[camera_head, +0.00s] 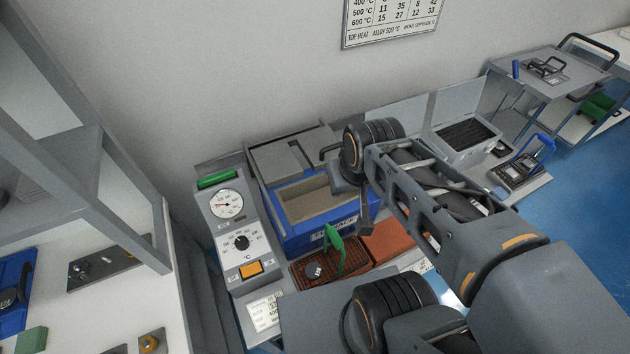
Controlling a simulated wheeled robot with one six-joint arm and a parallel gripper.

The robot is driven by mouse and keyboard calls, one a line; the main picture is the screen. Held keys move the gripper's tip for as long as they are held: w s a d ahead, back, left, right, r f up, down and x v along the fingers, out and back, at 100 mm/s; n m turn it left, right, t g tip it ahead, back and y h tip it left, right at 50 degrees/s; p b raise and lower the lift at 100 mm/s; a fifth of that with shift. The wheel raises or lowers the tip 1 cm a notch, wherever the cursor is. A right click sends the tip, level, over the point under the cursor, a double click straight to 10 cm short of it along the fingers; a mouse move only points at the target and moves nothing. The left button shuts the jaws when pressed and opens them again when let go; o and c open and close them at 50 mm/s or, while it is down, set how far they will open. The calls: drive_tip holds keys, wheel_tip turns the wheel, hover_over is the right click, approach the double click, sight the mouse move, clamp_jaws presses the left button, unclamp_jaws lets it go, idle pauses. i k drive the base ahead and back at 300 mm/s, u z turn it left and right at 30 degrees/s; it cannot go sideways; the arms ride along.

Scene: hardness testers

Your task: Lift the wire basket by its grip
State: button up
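A low brown mesh tray, which looks like the wire basket (303,272), sits in front of the blue furnace. An upright green grip (334,246) rises from it, and a small dark round piece lies inside. My gripper (366,228) points down from my wrist, above and to the right of the green grip in the picture. It appears apart from the grip. It is seen nearly edge-on, so the gap between its fingers does not show. My arm hides part of the bench to the right.
The open blue furnace (345,211) stands behind the basket. A gauge panel (229,240) stands at its left, and a reddish brick block (388,241) lies right of the basket. A dark tray with a blue handle (521,168) and a grey bin (465,150) are farther right.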

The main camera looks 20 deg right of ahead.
sight(337, 242)
drive_tip(key=z, duration=0.45)
drive_tip(key=k, duration=0.95)
drive_tip(key=u, duration=0.9)
drive_tip(key=i, duration=0.25)
drive_tip(key=u, duration=0.2)
